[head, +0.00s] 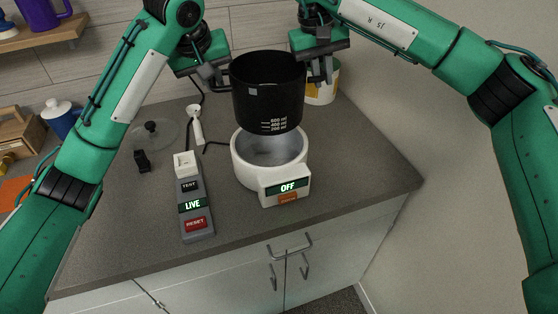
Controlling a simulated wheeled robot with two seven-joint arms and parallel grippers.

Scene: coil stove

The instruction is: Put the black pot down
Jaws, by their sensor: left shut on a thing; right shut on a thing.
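The black pot (268,95) has white volume marks on its front and is held upright in the air. My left gripper (213,80) is shut on its left side, where a handle shows. My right gripper (315,75) is shut at its right side; the handle there is mostly hidden by the gripper. Below the pot is a round white stove (245,172) with a grey inside and a display reading OFF. The pot's lower part overlaps the stove's back rim in the view. I cannot tell the exact gap between them.
A grey box (197,218) reading LIVE, with a RESET button, lies left of the stove. A glass lid (153,130), a white scoop-like thing (194,122) and a yellow-white container (323,90) are on the counter (355,170). The counter's right side is clear.

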